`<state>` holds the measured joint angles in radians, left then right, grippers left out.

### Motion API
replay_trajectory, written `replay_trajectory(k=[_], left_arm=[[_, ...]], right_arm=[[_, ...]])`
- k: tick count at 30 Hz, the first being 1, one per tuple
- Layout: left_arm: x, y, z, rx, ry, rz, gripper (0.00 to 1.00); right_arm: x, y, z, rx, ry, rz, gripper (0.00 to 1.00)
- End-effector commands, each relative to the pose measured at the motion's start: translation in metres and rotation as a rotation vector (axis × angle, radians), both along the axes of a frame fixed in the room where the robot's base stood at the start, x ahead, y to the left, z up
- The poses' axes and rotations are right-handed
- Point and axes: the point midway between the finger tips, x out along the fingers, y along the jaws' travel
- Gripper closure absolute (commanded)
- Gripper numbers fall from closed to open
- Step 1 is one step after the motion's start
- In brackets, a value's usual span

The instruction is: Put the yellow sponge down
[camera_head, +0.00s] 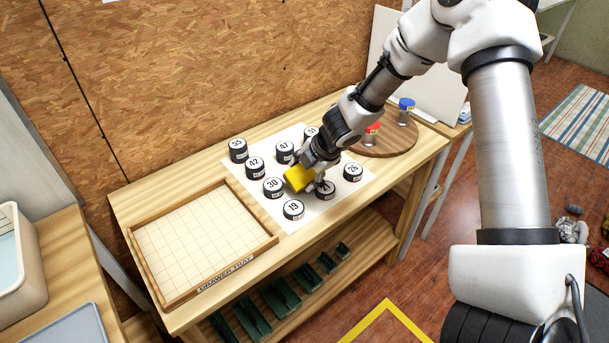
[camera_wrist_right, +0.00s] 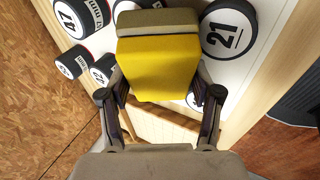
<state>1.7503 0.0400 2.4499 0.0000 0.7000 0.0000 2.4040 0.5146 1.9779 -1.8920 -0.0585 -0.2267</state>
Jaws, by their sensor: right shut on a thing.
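My right gripper (camera_head: 311,173) is shut on the yellow sponge (camera_head: 298,178), above the white sheet (camera_head: 348,191) with the numbered black pucks. In the right wrist view the sponge (camera_wrist_right: 160,65) sits between the two fingers, with a grey-beige layer at its far end. Several round black pucks with white numbered tops stand around it, such as the one marked 30 (camera_head: 273,186) and the one marked 19 (camera_head: 293,208). A puck marked 21 (camera_wrist_right: 229,30) is close beside the sponge in the wrist view. I cannot tell whether the sponge touches anything below. My left gripper is not in view.
An empty wooden drawer tray (camera_head: 270,241) with a gridded floor lies left on the workbench. A round wooden board (camera_head: 398,145) at the right holds a red-topped (camera_head: 372,130) and a blue-topped item (camera_head: 406,105). Several green bins (camera_head: 281,297) stand on the lower shelf.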

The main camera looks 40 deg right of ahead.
Motion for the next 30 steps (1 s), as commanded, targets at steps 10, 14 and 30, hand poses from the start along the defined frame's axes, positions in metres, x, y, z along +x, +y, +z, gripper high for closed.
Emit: replay_trajectory(k=[10,14,30], left_arm=[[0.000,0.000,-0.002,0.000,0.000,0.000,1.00],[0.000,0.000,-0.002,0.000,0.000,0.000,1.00],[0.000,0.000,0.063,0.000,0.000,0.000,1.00]], right_arm=[[0.000,0.000,-0.002,0.000,0.000,0.000,0.11],[0.000,0.000,-0.002,0.000,0.000,0.000,0.11],[-0.041,-0.013,0.091,0.005,-0.003,-0.003,0.11]])
